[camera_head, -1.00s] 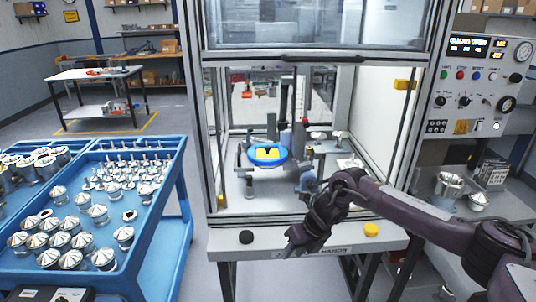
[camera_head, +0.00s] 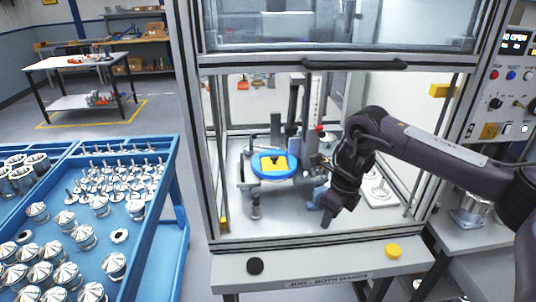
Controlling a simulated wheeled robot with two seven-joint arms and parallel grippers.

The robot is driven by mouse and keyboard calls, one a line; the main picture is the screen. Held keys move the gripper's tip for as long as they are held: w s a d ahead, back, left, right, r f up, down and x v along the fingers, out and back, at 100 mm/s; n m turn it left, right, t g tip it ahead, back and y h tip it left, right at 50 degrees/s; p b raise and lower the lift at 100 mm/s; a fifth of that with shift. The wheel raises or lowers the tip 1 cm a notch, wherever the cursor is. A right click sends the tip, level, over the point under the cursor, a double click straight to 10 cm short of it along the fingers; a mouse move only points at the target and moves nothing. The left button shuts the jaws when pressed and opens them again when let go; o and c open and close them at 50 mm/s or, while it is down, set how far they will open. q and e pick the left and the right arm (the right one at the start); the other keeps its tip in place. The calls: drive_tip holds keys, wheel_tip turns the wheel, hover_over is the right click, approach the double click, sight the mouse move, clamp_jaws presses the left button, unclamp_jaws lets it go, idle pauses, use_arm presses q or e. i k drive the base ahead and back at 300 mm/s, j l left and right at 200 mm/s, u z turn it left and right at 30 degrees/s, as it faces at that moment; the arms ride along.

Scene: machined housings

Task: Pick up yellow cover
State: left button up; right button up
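The yellow cover (camera_head: 281,162) lies inside a blue ring-shaped holder (camera_head: 259,168) on the fixture in the open machine cabinet. A dark part of the fixture stands over its middle and hides some of it. My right gripper (camera_head: 327,222) points down at the cabinet's front opening, to the right of and nearer than the yellow cover, apart from it. Its fingertips look close together, but whether they are open or shut cannot be made out. My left gripper is out of view.
The cabinet's raised door with its dark handle (camera_head: 355,65) hangs above the opening. The front ledge (camera_head: 320,268) carries a black button (camera_head: 255,266) and a yellow button (camera_head: 393,251). A blue cart (camera_head: 150,235) with several metal parts stands at left.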

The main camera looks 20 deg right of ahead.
sight(275, 162)
drive_tip(key=i, duration=1.3)
